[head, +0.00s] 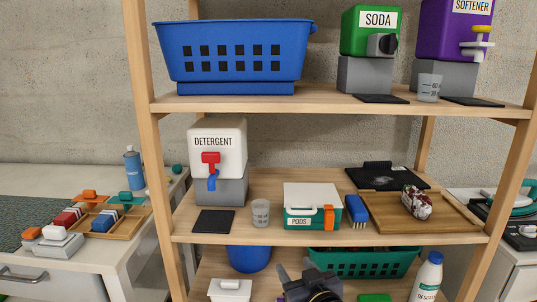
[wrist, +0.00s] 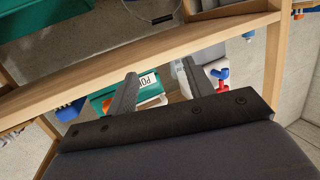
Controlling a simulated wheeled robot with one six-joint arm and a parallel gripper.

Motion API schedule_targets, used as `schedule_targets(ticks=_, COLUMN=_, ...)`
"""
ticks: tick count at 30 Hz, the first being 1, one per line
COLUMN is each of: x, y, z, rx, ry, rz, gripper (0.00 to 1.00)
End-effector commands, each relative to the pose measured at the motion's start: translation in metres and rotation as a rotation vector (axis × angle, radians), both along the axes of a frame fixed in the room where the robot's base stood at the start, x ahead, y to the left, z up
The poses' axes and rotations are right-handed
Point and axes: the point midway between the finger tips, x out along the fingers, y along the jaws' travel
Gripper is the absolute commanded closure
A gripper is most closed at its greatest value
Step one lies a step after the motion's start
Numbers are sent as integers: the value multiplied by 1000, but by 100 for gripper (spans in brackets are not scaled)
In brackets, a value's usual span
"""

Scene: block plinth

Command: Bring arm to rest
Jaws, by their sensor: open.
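My gripper (head: 296,269) is at the bottom centre of the head view, in front of the lower part of the shelf unit and below the middle board (head: 330,236). Its two dark fingers stand apart. In the wrist view my gripper (wrist: 158,72) is also open, with nothing seen held between the fingers. The white and green pods box (wrist: 146,84) shows beyond them, partly covered by the fingers. The rest of my arm is mostly out of view.
The middle shelf holds the detergent dispenser (head: 217,147) on a grey plinth, a cup (head: 261,212), the pods box (head: 312,206), a blue brush (head: 357,210) and a wooden tray (head: 386,218). Below are a green basket (head: 385,263) and a white bottle (head: 427,277). Wooden posts flank the shelves.

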Motion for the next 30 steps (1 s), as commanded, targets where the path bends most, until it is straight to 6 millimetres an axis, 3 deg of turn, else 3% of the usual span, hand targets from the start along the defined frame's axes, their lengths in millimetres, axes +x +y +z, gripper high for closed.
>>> schedule_targets(ticks=15, x=19, y=-23, z=-44, rx=-1, ry=4, rz=-82, gripper=50)
schedule_targets(ticks=30, x=25, y=-53, z=-86, rx=-1, ry=3, rz=-191, gripper=50)
